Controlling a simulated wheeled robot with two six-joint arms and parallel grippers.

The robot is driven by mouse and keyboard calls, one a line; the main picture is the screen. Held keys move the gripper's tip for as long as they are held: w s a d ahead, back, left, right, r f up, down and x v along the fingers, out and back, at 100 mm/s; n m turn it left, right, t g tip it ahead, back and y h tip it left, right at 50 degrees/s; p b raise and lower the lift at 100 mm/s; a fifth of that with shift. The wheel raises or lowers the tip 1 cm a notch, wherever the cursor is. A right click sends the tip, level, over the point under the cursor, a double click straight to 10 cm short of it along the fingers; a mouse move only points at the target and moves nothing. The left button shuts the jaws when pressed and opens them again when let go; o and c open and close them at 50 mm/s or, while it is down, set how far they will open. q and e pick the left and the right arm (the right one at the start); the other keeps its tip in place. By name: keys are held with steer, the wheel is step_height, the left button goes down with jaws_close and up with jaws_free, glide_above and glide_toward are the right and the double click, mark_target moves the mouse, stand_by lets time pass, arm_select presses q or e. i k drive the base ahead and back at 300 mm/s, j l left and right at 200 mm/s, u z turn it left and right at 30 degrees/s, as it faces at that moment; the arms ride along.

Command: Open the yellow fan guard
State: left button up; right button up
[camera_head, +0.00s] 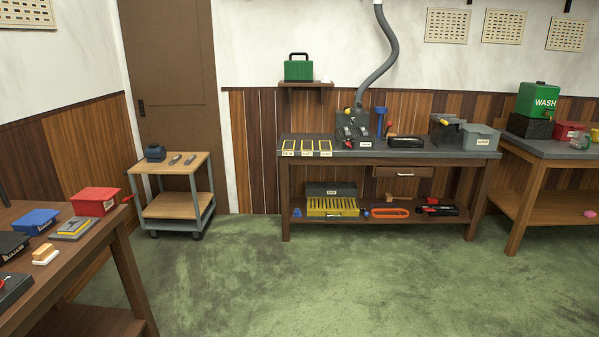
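I cannot clearly make out a yellow fan guard. The grey hose (381,66) comes down to a dark grey slotted unit (352,130) on the middle workbench, with a small red part at its front. A tiny yellowish spot shows near the hose's lower end, too small to identify. Neither of my grippers is in view.
The middle workbench (440,152) also carries yellow-edged frames (307,148), a black tray (406,142) and grey bins (480,137). A small cart (169,180) stands left, a table (80,262) near left, a wash bench (548,149) right. The green floor (330,285) between is clear.

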mark_target(316, 207)
steer(key=i+z, duration=0.15)
steer(key=i, duration=1.55)
steer(key=i+z, duration=0.15)
steer(key=i, duration=0.45)
steer(key=i+j+z, duration=0.2)
steer(key=i, duration=0.35)
steer(key=i+z, duration=0.15)
steer(key=i, duration=0.45)
steer(key=i+z, duration=0.25)
steer(key=i, duration=0.45)
steer(key=i+j+z, duration=0.15)
steer(key=i+z, duration=0.15)
steer(key=i, duration=0.35)
